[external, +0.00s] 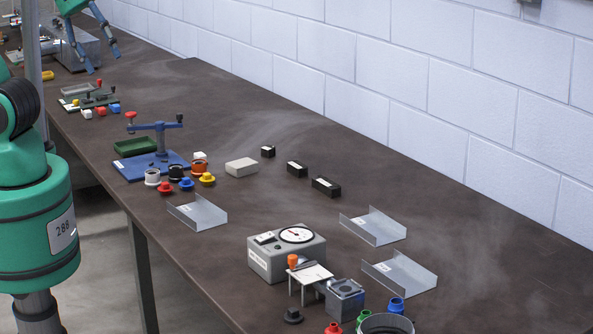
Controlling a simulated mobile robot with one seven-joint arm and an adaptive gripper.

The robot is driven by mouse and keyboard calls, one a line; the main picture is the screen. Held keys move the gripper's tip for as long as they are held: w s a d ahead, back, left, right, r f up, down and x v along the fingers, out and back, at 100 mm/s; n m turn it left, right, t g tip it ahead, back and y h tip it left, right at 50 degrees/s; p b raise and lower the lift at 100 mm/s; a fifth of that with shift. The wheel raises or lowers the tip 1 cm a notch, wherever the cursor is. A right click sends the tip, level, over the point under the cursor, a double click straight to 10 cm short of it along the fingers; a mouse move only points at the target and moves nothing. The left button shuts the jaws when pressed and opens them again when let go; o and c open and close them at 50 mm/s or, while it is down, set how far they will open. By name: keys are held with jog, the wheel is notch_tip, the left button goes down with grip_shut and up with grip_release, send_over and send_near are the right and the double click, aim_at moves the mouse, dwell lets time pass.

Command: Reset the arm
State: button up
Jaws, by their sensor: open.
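My green arm shows at the left edge of the external view, and part of it is cut off by the frame. My gripper (104,63) is at the top left, above the far end of the dark bench (290,130). Its two blue-grey fingers are spread apart and point down. Nothing shows between them. A grey metal box (82,52) stands on the bench behind and to the left of the fingers.
A blue hand press (155,163) stands mid-bench with several coloured caps by it. Bent metal sheets (198,213), dark blocks (326,187) and a grey gauge box (285,254) sit nearer. A white block wall (400,80) runs along the back. The bench's right part has free room.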

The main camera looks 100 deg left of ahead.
jog(key=shift+f, duration=0.15)
notch_tip(320, 180, down, 8)
jog(key=b, duration=0.8)
jog(key=shift+r, duration=0.25)
notch_tip(320, 180, down, 12)
jog(key=b, duration=1.2)
jog(key=shift+o, duration=0.5)
dwell(1.2)
